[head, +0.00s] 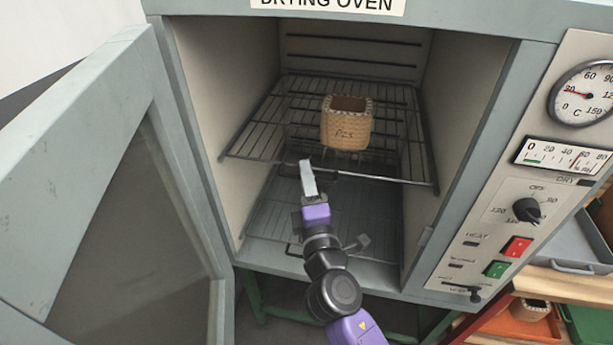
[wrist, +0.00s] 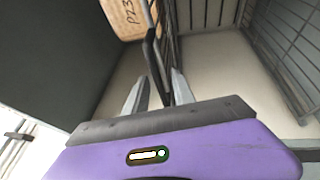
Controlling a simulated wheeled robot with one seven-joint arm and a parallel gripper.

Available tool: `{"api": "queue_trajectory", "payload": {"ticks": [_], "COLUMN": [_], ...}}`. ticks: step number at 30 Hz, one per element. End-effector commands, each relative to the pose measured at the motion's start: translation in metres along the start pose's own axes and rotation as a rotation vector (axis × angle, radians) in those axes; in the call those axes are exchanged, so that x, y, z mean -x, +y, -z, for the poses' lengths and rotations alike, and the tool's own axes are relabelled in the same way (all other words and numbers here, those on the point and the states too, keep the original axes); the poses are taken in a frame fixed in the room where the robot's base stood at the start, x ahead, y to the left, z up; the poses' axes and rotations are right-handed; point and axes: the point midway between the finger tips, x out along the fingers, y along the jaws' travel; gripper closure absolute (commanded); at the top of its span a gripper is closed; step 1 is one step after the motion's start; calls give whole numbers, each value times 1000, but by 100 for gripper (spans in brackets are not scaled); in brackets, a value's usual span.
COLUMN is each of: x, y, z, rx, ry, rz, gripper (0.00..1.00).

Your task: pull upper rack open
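The upper rack (head: 400,181) is a dark wire shelf in the open drying oven.
The oven door (head: 90,165) stands open at the left. A lower rack (head: 270,222) lies beneath the upper one. The control panel (head: 530,190) is on the right. Below it are a shelf and an orange bin (head: 505,325) with another coil (head: 530,309). Space before the opening is free.

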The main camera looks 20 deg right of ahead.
Motion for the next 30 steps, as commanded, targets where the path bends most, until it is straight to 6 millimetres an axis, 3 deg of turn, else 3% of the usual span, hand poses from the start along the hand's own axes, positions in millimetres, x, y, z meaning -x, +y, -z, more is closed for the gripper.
{"api": "queue_trajectory", "payload": {"ticks": [3,8,9,30], "x": [0,0,0,0], "y": [0,0,0,4], "z": [0,0,0,0], "rx": [0,0,0,1], "ry": [0,0,0,0], "rz": [0,0,-1,-7], "gripper": [69,99,100,100]}}
